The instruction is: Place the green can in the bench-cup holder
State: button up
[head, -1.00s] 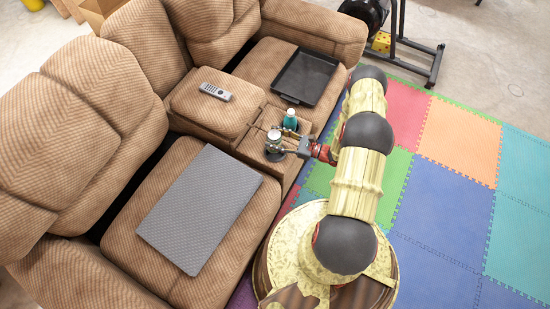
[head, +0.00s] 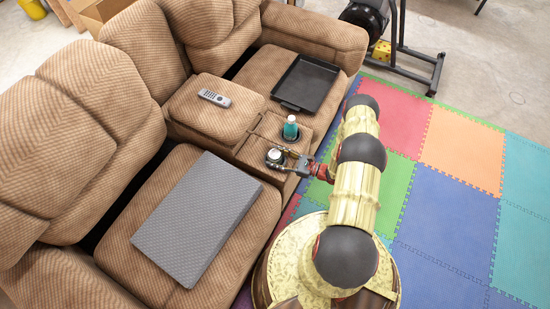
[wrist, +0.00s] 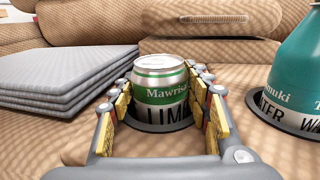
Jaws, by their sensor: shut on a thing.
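The green can (wrist: 162,85) has a white and green label and a silver top. It stands upright with its lower part down inside the near cup holder (wrist: 133,124) of the bench console. It also shows in the head view (head: 275,156). My gripper (wrist: 160,98) has a finger on each side of the can and is shut on it; in the head view it reaches in from the right (head: 290,159). A teal bottle (wrist: 298,75) sits in the other cup holder, to the right in the wrist view. How deep the can sits is partly hidden.
A grey folded pad (head: 197,215) lies on the near seat. A black tray (head: 306,82) lies on the far seat and a remote (head: 214,98) on the middle armrest. The teal bottle stands close beside my gripper. Coloured floor mats (head: 445,210) are clear on the right.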

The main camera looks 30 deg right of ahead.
jog(key=shift+f+b, duration=0.4)
jog(key=shift+b, duration=0.15)
